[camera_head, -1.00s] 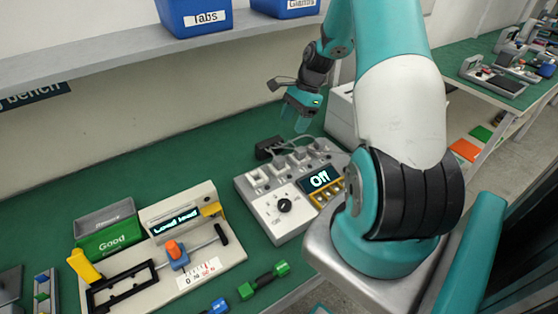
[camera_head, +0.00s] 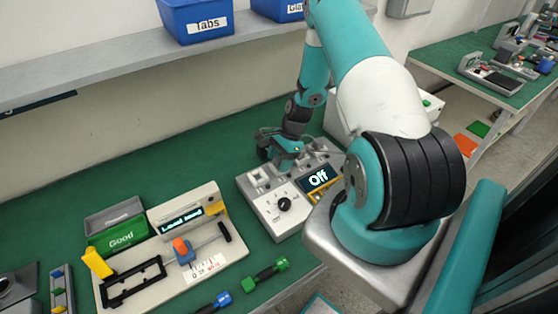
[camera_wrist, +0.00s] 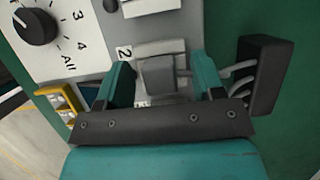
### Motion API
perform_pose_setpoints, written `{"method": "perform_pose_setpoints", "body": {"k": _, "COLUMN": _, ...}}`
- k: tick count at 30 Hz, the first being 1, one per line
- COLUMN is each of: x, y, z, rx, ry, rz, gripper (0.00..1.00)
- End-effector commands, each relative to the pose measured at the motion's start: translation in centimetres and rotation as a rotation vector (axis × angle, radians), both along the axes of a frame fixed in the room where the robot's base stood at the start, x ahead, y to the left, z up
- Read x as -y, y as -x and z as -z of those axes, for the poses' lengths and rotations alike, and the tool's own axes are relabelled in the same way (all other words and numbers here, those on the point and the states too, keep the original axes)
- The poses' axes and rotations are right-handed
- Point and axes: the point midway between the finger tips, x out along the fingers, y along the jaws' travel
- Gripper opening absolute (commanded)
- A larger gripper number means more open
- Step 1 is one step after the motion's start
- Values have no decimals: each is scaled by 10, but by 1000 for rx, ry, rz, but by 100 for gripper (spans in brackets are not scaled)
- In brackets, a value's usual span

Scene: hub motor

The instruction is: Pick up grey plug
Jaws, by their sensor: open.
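A grey plug (camera_wrist: 158,76) sits in a socket beside the label "2" on the light grey control box (camera_head: 270,218). A grey cable runs from its right side in the wrist view. My gripper (camera_wrist: 162,80) is open, with one teal finger on each side of this plug. I cannot tell whether either finger touches it. In the head view my gripper (camera_head: 287,160) is low over the row of sockets at the back of the box and hides part of it. The box's display reads "Off".
A black cable block (camera_wrist: 264,75) stands right of the plug in the wrist view. A test fixture (camera_head: 222,258) and a green "Good" bin (camera_head: 118,238) stand left. A shelf with blue bins (camera_head: 196,20) is above.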

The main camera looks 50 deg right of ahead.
Motion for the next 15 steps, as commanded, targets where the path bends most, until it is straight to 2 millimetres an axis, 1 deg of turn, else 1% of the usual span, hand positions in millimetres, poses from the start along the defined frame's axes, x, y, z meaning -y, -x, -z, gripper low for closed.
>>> {"method": "perform_pose_setpoints", "body": {"k": 5, "x": 0, "y": 0, "z": 1, "rx": 0, "ry": 0, "rz": 0, "gripper": 62}}
{"method": "perform_pose_setpoints", "body": {"k": 6, "x": 0, "y": 0, "z": 1, "rx": 0, "ry": 0, "rz": 0, "gripper": 57}}
{"method": "perform_pose_setpoints", "body": {"k": 8, "x": 0, "y": 0, "z": 1, "rx": 0, "ry": 0, "rz": 0, "gripper": 43}}
{"method": "perform_pose_setpoints", "body": {"k": 9, "x": 0, "y": 0, "z": 0, "rx": 0, "ry": 0, "rz": 0, "gripper": 34}}
{"method": "perform_pose_setpoints", "body": {"k": 11, "x": 0, "y": 0, "z": 0, "rx": 0, "ry": 0, "rz": 0, "gripper": 20}}
{"method": "perform_pose_setpoints", "body": {"k": 12, "x": 0, "y": 0, "z": 0, "rx": 0, "ry": 0, "rz": 0, "gripper": 11}}
{"method": "perform_pose_setpoints", "body": {"k": 13, "x": 0, "y": 0, "z": 0, "rx": 0, "ry": 0, "rz": 0, "gripper": 8}}
{"method": "perform_pose_setpoints", "body": {"k": 15, "x": 0, "y": 0, "z": 0, "rx": 0, "ry": 0, "rz": 0, "gripper": 8}}
